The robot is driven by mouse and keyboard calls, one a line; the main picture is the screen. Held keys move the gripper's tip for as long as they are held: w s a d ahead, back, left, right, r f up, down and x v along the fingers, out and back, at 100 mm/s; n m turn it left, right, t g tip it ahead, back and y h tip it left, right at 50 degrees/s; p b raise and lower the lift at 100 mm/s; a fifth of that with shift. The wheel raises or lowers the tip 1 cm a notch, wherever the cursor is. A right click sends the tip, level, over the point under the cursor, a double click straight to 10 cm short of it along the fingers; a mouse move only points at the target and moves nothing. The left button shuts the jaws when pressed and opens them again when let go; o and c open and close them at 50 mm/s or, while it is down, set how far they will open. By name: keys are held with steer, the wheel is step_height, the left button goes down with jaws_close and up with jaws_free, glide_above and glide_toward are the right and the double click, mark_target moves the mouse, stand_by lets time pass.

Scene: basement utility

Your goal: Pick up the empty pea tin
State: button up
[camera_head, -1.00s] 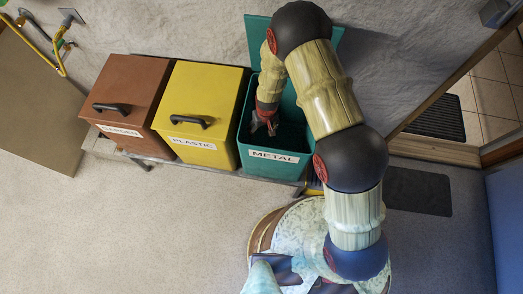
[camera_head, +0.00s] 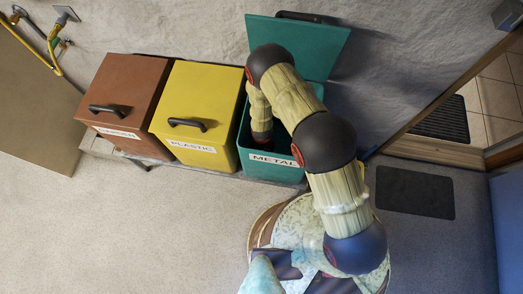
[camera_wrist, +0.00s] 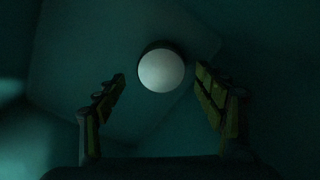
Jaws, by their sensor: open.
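In the wrist view a round, pale grey disc (camera_wrist: 161,70) shows, the end of a tin standing on the dark green floor of the bin; no label is visible, so I cannot tell whether it is the pea tin. My gripper (camera_wrist: 165,95) is open, with one finger on each side of the view and the tin ahead between and slightly beyond the fingertips, apparently untouched. In the head view my arm reaches down into the green METAL bin (camera_head: 273,172), and the gripper and tin are hidden inside it.
The bin's green lid (camera_head: 297,45) stands open against the wall. The yellow PLASTIC bin (camera_head: 199,110) and the brown bin (camera_head: 125,95) to its left are closed. The bin walls are close around my arm. Dark mats lie at right, and the floor in front is clear.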

step_height(320, 180, down, 5)
steer(key=shift+s+r+b, duration=0.15)
steer(key=shift+b, duration=0.9)
steer(key=shift+r, duration=0.1)
steer(key=shift+c, duration=0.6)
steer(key=c, duration=1.1)
steer(key=shift+c, duration=0.6)
step_height(320, 180, up, 28)
steer(key=p, duration=1.5)
